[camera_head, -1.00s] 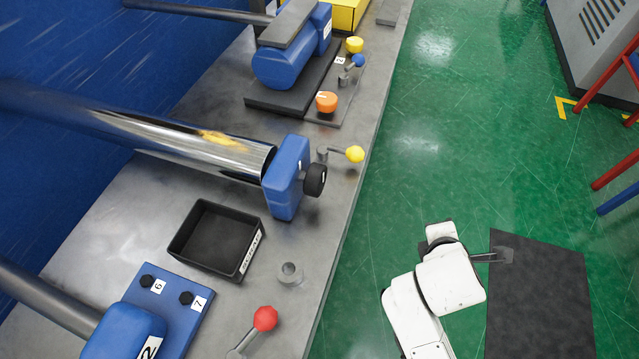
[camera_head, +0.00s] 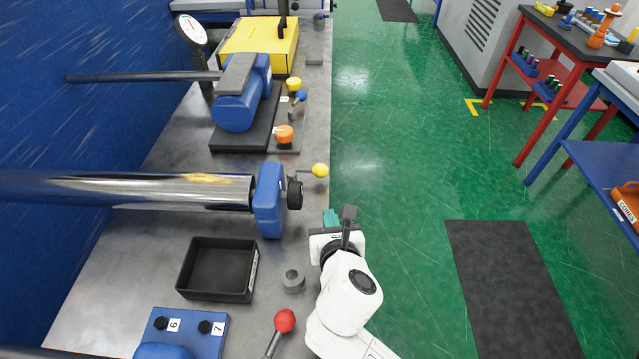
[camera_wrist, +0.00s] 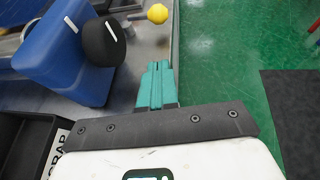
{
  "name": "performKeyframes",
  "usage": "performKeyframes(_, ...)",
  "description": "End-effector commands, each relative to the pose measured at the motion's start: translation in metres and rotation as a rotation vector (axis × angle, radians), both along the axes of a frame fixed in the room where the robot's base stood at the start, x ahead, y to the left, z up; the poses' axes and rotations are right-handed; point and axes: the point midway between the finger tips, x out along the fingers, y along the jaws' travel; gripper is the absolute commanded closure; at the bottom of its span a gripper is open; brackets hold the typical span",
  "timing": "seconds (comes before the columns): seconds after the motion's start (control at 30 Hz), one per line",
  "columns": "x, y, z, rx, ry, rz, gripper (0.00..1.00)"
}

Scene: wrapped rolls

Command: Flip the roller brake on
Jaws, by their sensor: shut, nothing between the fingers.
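The large shiny roller (camera_head: 150,190) ends in a blue bearing block (camera_head: 269,200) with a black round knob (camera_head: 294,194). A lever with a yellow ball (camera_head: 320,170) stands beside it near the bench edge. In the wrist view the yellow ball (camera_wrist: 157,13) shows beyond my fingertips, with the black knob (camera_wrist: 104,41) to their left. My gripper (camera_head: 331,216) has teal fingers, which are together and empty in the wrist view (camera_wrist: 157,66). It is apart from both the ball and the knob. No label naming the brake is readable.
A black bin (camera_head: 218,268), a grey ring (camera_head: 293,281) and a red-ball lever (camera_head: 284,320) are on the near bench. An orange knob (camera_head: 284,134), a small blue-ball lever (camera_head: 300,97) and a yellow box (camera_head: 262,45) are farther back.

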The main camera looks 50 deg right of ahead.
Motion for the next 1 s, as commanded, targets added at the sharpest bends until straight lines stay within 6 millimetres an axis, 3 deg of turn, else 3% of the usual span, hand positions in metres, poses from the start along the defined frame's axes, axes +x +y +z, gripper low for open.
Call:
performKeyframes(0.17,0.01,-0.01,-0.006,0.0,0.0,-0.002,1.0)
performKeyframes(0.63,0.069,-0.066,-0.04,0.001,-0.001,-0.004,1.0)
performKeyframes(1.0,0.095,-0.089,-0.033,0.003,-0.001,0.0,1.0)
